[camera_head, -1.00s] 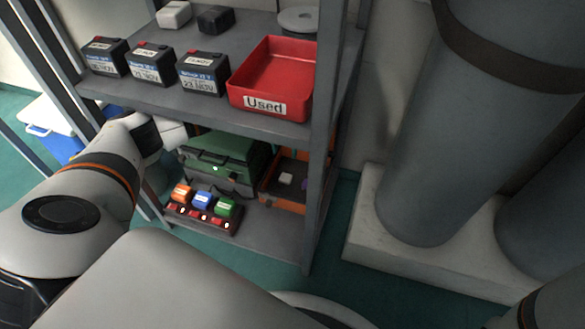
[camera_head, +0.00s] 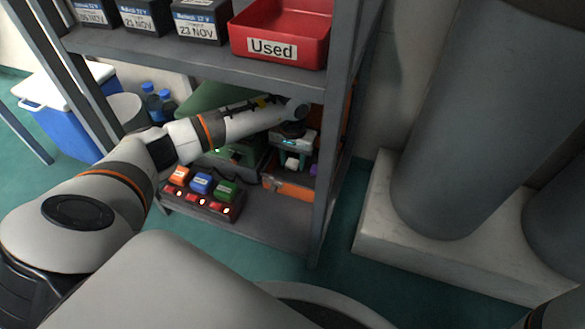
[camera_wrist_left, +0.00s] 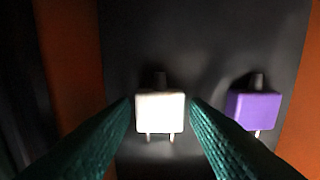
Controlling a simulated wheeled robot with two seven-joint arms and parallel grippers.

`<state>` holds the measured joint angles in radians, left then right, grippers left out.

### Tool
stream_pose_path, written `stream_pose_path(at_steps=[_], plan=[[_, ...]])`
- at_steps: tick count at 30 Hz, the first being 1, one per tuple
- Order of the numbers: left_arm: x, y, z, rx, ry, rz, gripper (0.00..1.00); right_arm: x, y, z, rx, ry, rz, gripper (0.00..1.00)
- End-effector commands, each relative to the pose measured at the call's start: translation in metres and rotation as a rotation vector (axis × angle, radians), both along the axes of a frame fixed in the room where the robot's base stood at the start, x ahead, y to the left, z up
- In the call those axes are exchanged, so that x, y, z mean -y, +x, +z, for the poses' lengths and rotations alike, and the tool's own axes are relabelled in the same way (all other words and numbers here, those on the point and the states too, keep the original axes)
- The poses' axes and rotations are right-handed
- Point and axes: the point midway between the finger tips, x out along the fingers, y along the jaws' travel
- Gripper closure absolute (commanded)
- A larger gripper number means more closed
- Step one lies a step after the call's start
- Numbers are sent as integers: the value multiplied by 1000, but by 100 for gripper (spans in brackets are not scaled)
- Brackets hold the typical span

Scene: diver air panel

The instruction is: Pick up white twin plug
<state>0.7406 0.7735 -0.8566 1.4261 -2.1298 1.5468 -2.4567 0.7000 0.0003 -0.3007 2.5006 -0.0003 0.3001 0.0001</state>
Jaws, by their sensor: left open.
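The white twin plug (camera_wrist_left: 160,112) lies in the orange tray on the lower shelf, its two pins toward the bottom of the left wrist view. It also shows small in the head view (camera_head: 291,162), below my left gripper (camera_head: 293,150). In the left wrist view my left gripper (camera_wrist_left: 163,106) is open, its green ribbed fingers appearing on either side of the white plug. I cannot tell whether they touch it. A purple plug (camera_wrist_left: 253,108) lies to the right of the white one. My right gripper is out of view.
The orange tray (camera_head: 290,189) has a dark floor and stands beside the green case (camera_head: 232,158). A block with orange, blue and green plugs (camera_head: 201,185) is to the left. The upper shelf, with a red "Used" bin (camera_head: 283,22), is close above my arm.

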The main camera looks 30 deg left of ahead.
Motion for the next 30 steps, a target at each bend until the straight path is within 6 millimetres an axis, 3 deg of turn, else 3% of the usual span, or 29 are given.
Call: stream_pose_path(at_steps=[4,11,22,30], plan=[[0,0,2,0,0,0,58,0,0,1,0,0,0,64],[0,0,2,0,0,0,92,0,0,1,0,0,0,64],[0,0,11,1,0,0,92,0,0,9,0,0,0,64],[-1,1,53,3,2,1,92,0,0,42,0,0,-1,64]])
